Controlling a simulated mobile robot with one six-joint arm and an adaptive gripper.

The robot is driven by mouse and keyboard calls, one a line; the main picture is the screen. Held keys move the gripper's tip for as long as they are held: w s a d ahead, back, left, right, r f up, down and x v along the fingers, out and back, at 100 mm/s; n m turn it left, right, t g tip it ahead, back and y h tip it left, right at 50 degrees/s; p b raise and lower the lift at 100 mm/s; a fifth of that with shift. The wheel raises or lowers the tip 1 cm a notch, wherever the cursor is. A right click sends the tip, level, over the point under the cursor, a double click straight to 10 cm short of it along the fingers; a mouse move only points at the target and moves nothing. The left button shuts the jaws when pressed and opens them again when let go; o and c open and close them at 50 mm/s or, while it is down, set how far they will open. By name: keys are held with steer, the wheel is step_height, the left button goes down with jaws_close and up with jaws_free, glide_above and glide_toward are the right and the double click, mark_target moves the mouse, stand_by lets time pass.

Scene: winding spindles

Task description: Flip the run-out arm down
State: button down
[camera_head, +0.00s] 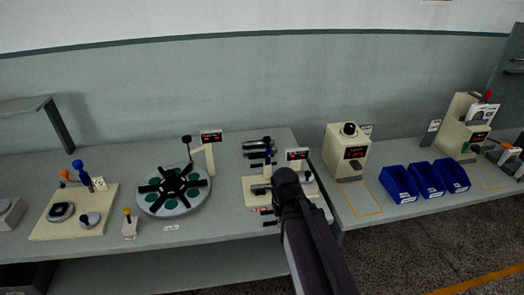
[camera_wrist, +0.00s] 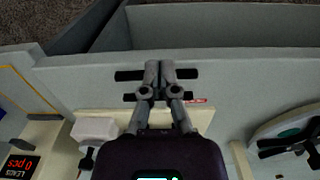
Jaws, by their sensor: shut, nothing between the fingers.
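My gripper (camera_wrist: 160,68) is shut and empty, its two fingers together and pointing down over the front part of the middle station. In the wrist view a black bar (camera_wrist: 129,75) shows on both sides of the fingertips, and a second black bar (camera_wrist: 130,97) lies just behind it. I cannot tell whether the fingers touch either bar, or which part is the run-out arm. The station's cream base (camera_head: 254,198) is partly hidden by my arm in the head view. Black rods (camera_head: 257,148) lie at its back.
A red counter display (camera_head: 297,155) stands beside my arm; its face shows in the wrist view (camera_wrist: 20,165). A round turntable with black arms (camera_head: 173,190) is to the left. Blue bins (camera_head: 427,179) and a cream machine (camera_head: 346,153) are to the right.

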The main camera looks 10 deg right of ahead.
steer(key=shift+w, duration=0.1)
